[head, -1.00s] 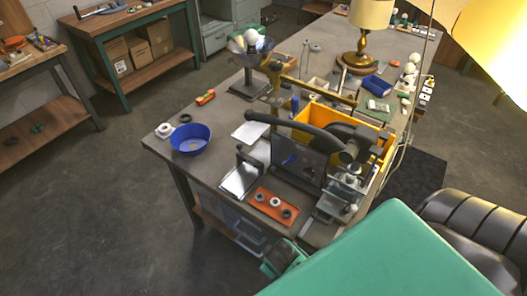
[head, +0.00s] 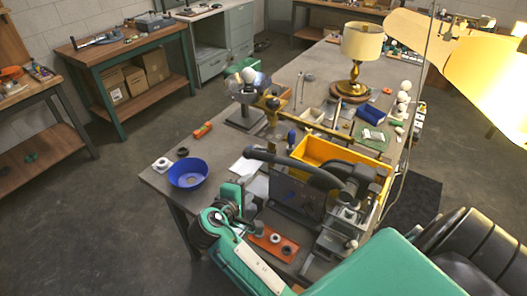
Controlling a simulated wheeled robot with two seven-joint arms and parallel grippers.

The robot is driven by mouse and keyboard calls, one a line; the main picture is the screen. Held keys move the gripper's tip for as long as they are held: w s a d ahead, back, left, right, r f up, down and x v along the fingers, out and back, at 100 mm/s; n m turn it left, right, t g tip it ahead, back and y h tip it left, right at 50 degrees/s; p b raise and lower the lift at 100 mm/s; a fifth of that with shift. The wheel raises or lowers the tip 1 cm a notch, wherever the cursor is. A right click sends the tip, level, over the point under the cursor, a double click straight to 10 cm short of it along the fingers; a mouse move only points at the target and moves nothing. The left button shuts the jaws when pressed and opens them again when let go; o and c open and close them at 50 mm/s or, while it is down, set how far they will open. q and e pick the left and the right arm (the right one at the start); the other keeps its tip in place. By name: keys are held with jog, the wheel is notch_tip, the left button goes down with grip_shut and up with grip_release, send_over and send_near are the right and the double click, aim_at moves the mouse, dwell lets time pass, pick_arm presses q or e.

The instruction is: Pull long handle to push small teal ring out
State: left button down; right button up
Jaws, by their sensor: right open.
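The long dark handle (head: 290,160) curves from its free left end to the grey press (head: 350,195) on the bench. My right gripper (head: 241,192) is open over the bench's near edge, left of and below the handle's free end, and apart from it. I cannot make out its fingers clearly. An orange block (head: 270,241) with several small grey, white and dark rings lies in front of the press, beside my right forearm. I cannot make out the small teal ring. My left gripper is not in view.
A blue bowl (head: 187,174) stands left of my right gripper, near a white part (head: 162,164). A yellow bin (head: 320,150) stands behind the press. A brass lamp (head: 354,75) stands farther back. Bare bench top (head: 215,150) shows between the bowl and the handle.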

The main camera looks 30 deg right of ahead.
aim_at(264, 154)
notch_tip(264, 154, up, 5)
jog(key=w+h, duration=0.2)
jog(key=p+x, duration=0.1)
jog(key=x, duration=0.3)
jog(key=p+x, duration=0.2)
jog(key=x, duration=0.2)
jog(key=p+x, duration=0.2)
jog(key=x, duration=0.2)
jog(key=shift+f, duration=0.3)
jog(key=shift+w+d+f, duration=0.25)
jog(key=shift+d, duration=0.25)
grip_shut()
